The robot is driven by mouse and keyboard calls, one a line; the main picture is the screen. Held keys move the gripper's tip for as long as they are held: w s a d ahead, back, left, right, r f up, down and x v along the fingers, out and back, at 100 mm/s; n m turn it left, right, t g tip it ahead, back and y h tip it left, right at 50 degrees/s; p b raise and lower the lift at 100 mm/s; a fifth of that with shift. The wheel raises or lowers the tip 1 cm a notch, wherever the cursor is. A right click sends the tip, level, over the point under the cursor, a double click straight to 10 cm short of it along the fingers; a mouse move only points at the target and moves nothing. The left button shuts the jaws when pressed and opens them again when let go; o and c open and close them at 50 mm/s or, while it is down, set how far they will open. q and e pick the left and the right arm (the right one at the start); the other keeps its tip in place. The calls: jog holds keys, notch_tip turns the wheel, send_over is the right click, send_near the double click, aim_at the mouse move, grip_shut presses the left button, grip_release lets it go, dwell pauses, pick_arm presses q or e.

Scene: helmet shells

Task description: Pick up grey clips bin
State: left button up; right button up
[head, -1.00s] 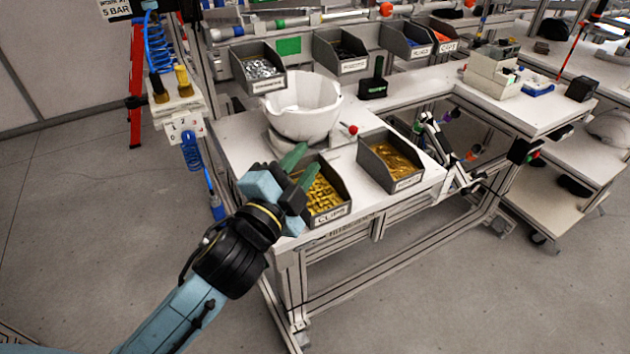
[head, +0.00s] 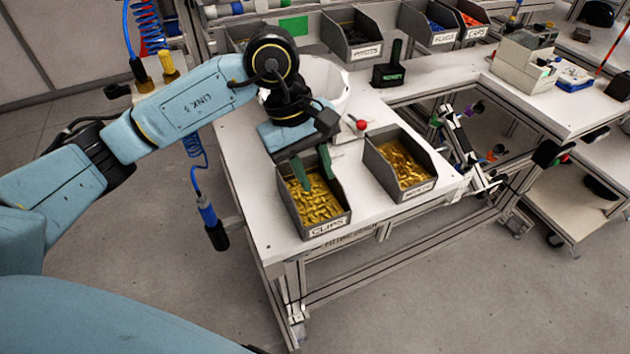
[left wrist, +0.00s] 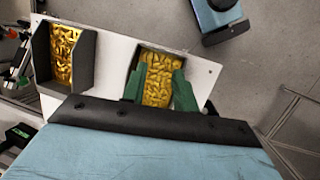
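The grey clips bin (head: 327,228) stands on the white table near its front left corner, with a CLIPS label on its front. It holds gold clips, which also show in the left wrist view (left wrist: 158,93). My left gripper (head: 315,180) points down over the back part of the bin. Its two green fingers (left wrist: 161,74) are apart, with gold clips visible between them. I cannot tell whether the fingertips touch the bin or the clips. The gripper hides part of the bin's back. My right gripper is not in view.
A similar grey bin (head: 400,165) with brownish-gold parts stands just right of the clips bin. A white helmet shell (head: 335,85) sits behind, partly hidden by my arm, with a red knob (head: 361,125) beside it. More bins stand along the back.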

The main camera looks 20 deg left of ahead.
aim_at(285, 185)
pick_arm(q)
jog(key=w+a+r+y, duration=0.1)
jog(key=w+a+y, duration=0.1)
jog(key=a+y, duration=0.35)
jog(key=shift+h, duration=0.85)
jog(key=f, duration=0.2)
jog(key=a+f, duration=0.1)
jog(key=f, duration=0.3)
jog(key=shift+w+a+f, duration=0.1)
jog(key=shift+a+f, duration=0.3)
jog(key=shift+d+f+p, duration=0.1)
jog(key=shift+f+p, duration=0.7)
jog(key=shift+f, duration=2.3)
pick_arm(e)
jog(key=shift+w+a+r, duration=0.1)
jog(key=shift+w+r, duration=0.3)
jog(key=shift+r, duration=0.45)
pick_arm(q)
grip_shut()
